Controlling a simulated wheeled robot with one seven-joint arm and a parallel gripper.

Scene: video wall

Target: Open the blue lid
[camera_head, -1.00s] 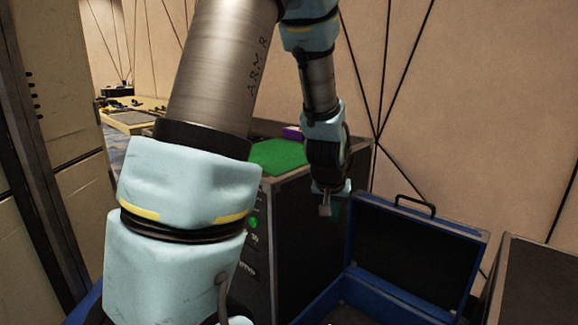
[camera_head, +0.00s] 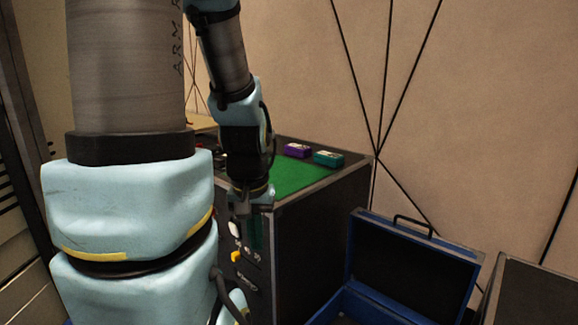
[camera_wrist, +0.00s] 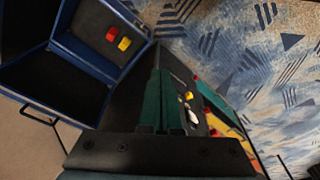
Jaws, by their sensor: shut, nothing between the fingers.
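The blue lid (camera_head: 410,268) of the case stands raised, its dark inner side and black handle showing. In the wrist view the lid (camera_wrist: 62,88) is at the left, joined to the open case (camera_wrist: 78,45), which holds a red block (camera_wrist: 111,33) and a yellow block (camera_wrist: 124,44). My gripper (camera_head: 254,238) points down in front of the dark cabinet, left of the lid and apart from it. In the wrist view my gripper's teal fingers (camera_wrist: 162,80) are shut together and empty. The case's lower part is cut off in the head view.
The dark cabinet (camera_head: 318,238) has a green top (camera_head: 292,178) with a purple box (camera_head: 298,150) and a teal box (camera_head: 329,158). A white button (camera_head: 235,229) and a yellow button (camera_head: 237,256) are on its front. Another dark box (camera_head: 530,285) stands right of the case.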

